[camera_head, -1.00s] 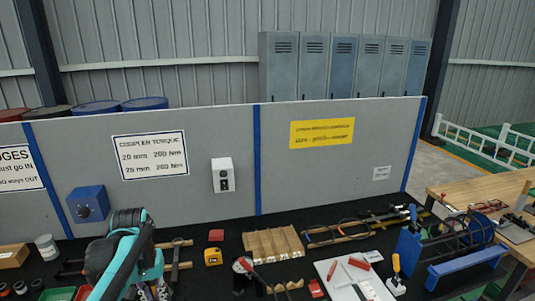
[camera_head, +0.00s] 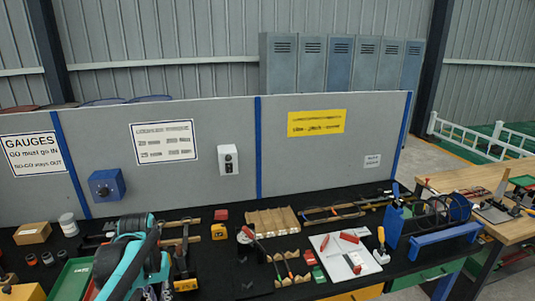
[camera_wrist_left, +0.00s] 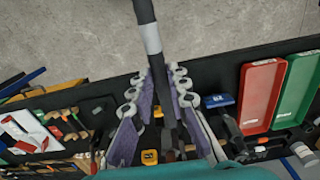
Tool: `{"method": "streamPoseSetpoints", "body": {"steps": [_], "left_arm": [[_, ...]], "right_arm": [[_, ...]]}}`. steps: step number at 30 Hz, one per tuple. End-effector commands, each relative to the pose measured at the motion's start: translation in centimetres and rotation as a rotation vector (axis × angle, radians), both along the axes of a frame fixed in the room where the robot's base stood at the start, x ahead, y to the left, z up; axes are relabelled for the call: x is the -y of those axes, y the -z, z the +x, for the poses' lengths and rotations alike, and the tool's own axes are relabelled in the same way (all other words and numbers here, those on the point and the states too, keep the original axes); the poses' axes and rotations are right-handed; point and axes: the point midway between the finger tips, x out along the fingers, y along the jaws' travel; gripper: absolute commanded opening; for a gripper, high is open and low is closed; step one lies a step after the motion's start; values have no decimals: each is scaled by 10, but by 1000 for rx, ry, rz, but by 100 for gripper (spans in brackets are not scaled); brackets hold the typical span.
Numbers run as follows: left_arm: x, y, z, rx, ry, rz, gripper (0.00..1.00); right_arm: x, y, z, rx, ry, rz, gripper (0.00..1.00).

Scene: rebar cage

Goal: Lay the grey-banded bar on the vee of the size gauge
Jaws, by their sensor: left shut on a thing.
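My left gripper (camera_wrist_left: 160,80) shows in the left wrist view, with its purple pads closed around a dark bar (camera_wrist_left: 143,9). The bar has a pale grey band (camera_wrist_left: 151,39) beyond the fingertips, and its far end runs out of the top of the picture. In the head view my teal left arm stands over the bench at lower left; the gripper and bar are not clear there. I cannot pick out the size gauge for certain. A wooden rack with notches (camera_head: 277,259) stands right of the arm. My right gripper is not in view.
A dark bench (camera_head: 225,280) carries a yellow tape measure (camera_head: 219,231), a wooden ridged block (camera_head: 272,221), a white board (camera_head: 330,267) with red-handled tools, and a blue stand (camera_head: 445,234). Red (camera_wrist_left: 260,92) and green (camera_wrist_left: 294,95) trays show in the wrist view. A grey partition (camera_head: 210,180) closes the back.

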Motion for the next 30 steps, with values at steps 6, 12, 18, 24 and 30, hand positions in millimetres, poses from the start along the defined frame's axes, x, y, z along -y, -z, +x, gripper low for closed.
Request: {"method": "streamPoseSetpoints", "body": {"steps": [6, 12, 18, 24, 30], "left_arm": [[15, 43, 8, 1, 35, 0, 0], [36, 97, 13, 0, 81, 0, 0], [67, 176, 13, 0, 149, 1, 0], [92, 231, 5, 1, 202, 1, 0], [99, 245, 2, 1, 217, 1, 0]], "right_arm": [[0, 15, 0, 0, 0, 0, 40], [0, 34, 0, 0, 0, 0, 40], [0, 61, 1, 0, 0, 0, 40], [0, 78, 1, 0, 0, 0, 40], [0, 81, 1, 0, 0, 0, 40]]}}
